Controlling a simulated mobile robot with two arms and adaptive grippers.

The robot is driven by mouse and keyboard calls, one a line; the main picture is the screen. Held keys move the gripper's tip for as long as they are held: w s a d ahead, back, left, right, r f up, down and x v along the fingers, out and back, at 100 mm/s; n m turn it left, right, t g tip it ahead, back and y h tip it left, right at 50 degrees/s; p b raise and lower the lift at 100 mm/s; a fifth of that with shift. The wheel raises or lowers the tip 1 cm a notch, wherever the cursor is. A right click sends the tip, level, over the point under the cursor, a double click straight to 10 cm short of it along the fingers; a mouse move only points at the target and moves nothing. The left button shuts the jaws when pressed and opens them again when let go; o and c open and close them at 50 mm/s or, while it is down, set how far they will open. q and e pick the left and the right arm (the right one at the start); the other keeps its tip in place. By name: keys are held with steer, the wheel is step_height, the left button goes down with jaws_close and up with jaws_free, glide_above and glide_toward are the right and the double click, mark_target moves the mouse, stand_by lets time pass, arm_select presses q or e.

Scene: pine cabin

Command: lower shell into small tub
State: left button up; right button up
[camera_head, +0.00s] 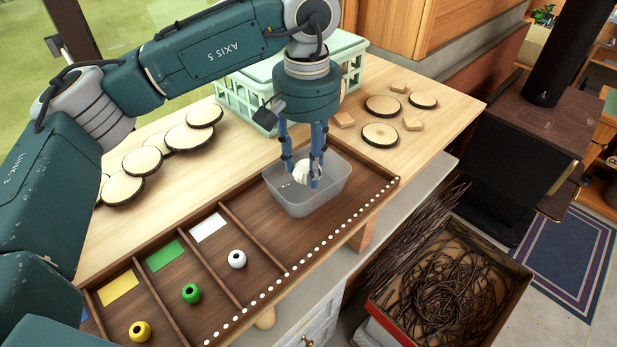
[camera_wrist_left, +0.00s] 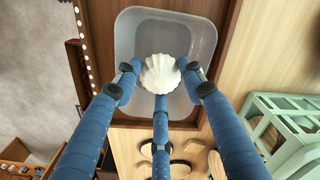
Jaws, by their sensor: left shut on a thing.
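The white ribbed shell (camera_head: 302,174) is held between the blue fingers of my left gripper (camera_head: 304,180), which is shut on it. The small tub (camera_head: 318,205) is a grey translucent open box standing in the right part of the wooden tray. In the head view the shell and fingertips are over the tub's opening, near its rim height. In the left wrist view the shell (camera_wrist_left: 159,73) is in front of the tub (camera_wrist_left: 198,32), inside its outline. I cannot tell whether the shell touches the tub's floor. My right gripper is not in view.
The divided wooden tray (camera_head: 262,232) holds yellow (camera_head: 140,331), green (camera_head: 191,293) and white (camera_head: 237,259) beads beside coloured cards. A pale green crate (camera_head: 345,62) stands behind the gripper. Wood slices (camera_head: 190,138) lie on the table. A box of twigs (camera_head: 450,290) is below right.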

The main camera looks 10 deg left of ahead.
arm_select(q)
steer(key=shift+f+b, duration=0.45)
steer(key=shift+f, duration=0.2)
steer(key=shift+f+b, duration=1.2)
steer(key=shift+f, duration=0.3)
stand_by(0.7)
steer(key=o, duration=1)
steer(key=shift+r, duration=0.25)
step_height(320, 180, up, 11)
steer(key=shift+r, duration=0.35)
